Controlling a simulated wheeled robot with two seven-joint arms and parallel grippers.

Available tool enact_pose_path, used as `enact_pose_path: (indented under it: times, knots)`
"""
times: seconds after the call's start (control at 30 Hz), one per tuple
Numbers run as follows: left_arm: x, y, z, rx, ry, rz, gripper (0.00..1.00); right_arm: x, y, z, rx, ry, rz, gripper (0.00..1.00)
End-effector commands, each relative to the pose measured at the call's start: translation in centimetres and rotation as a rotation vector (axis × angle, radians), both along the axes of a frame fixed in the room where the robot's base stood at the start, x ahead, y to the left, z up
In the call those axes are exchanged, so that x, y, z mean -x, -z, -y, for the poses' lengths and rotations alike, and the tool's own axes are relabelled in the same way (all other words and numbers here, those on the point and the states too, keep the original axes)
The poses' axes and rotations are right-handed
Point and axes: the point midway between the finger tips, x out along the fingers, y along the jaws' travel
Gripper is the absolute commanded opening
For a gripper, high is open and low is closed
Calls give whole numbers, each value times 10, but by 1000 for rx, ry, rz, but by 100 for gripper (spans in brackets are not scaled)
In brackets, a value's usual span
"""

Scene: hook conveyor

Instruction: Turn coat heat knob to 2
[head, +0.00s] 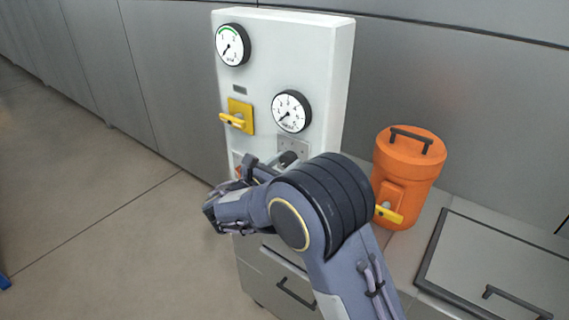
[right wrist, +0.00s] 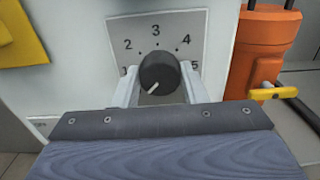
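The coat heat knob (right wrist: 159,70) is a round black dial with a white pointer line on a grey scale plate. In the right wrist view its pointer aims down and to the left, below the 2. The numbers 2, 3 and 4 are clear; the 1 and 5 are partly hidden by the fingers. My right gripper (right wrist: 160,80) has one pale finger on each side of the knob, and both appear against it. In the head view the knob (head: 288,158) is partly hidden by my right arm. My left gripper is not in view.
The white panel (head: 274,60) carries two gauges (head: 233,45) (head: 291,111) and a yellow valve handle (head: 236,118). An orange canister (head: 410,160) with a yellow tap stands just right of the panel. A grey wall lies behind; open floor (head: 90,190) is at left.

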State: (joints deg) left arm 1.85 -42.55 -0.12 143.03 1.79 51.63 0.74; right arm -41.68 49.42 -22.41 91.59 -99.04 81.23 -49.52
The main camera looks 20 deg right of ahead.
Motion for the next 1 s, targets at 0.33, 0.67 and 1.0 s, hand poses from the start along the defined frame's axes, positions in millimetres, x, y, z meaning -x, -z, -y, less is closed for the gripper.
enact_pose_path:
  times: [0.33,0.67,1.0]
  knots:
    - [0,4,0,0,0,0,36,0,1,0,-17,-1,22,16]
    - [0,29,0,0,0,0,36,0,5,-1,-137,-1,173,16]
    - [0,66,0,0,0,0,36,0,6,-1,-333,-2,426,16]
